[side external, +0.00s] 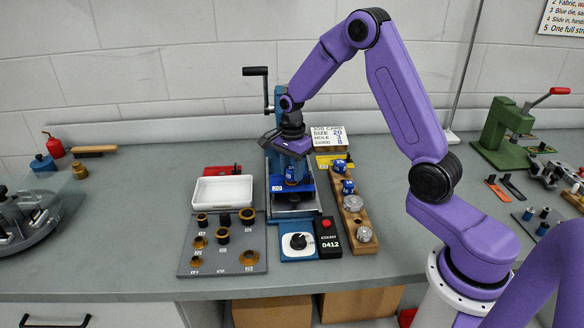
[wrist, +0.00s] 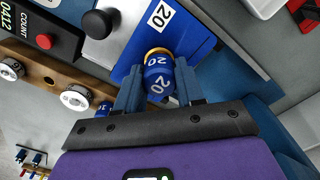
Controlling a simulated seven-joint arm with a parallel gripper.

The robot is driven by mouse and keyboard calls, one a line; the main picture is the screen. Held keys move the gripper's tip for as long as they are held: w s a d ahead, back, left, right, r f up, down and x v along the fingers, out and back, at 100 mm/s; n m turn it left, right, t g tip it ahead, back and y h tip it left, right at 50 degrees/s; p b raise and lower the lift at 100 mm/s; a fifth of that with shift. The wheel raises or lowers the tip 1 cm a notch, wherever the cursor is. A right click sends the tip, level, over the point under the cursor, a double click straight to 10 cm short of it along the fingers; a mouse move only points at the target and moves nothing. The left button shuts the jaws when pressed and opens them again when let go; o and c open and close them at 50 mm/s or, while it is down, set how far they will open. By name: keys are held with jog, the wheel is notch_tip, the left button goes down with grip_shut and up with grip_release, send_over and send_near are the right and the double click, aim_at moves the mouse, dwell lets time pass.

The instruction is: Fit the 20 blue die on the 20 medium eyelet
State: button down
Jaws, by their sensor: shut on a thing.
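The 20 blue die (wrist: 158,78) is between the fingers of my gripper (wrist: 158,92), which is shut on it. In the side view my gripper (side external: 292,160) holds the blue die (side external: 291,174) upright inside the blue press (side external: 272,125). A gold ring, the medium eyelet (wrist: 158,51), shows at the die's far end, above the blue plate (wrist: 190,38) labelled 20. The die and the ring look close together or touching; I cannot tell whether the die is seated in it. The eyelet is hidden in the side view.
A wooden rack (side external: 357,220) with blue dies and silver discs stands right of the press. A counter box (side external: 328,240) and a black knob (side external: 298,241) are in front. A grey board (side external: 205,262) with several rings and a white tray (side external: 222,192) lie left. The press handle (side external: 256,71) rises behind.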

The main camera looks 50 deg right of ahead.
jog(key=c, duration=0.6)
grip_release()
notch_tip(320, 180, up, 17)
jog(key=s+a+f+n, duration=0.2)
jog(key=s+a+n, duration=1)
jog(key=s+n, duration=0.15)
jog(key=s+f+n, duration=0.1)
jog(key=s+n, duration=0.4)
jog(key=s, duration=0.1)
jog(key=s+f+n, duration=0.1)
jog(key=s+n, duration=0.5)
jog(key=s, duration=0.1)
jog(key=s+f+n, duration=0.1)
jog(key=s+n, duration=0.5)
jog(key=shift+s+a+f, duration=0.1)
jog(key=shift+s+f, duration=0.15)
jog(key=shift+f, duration=0.15)
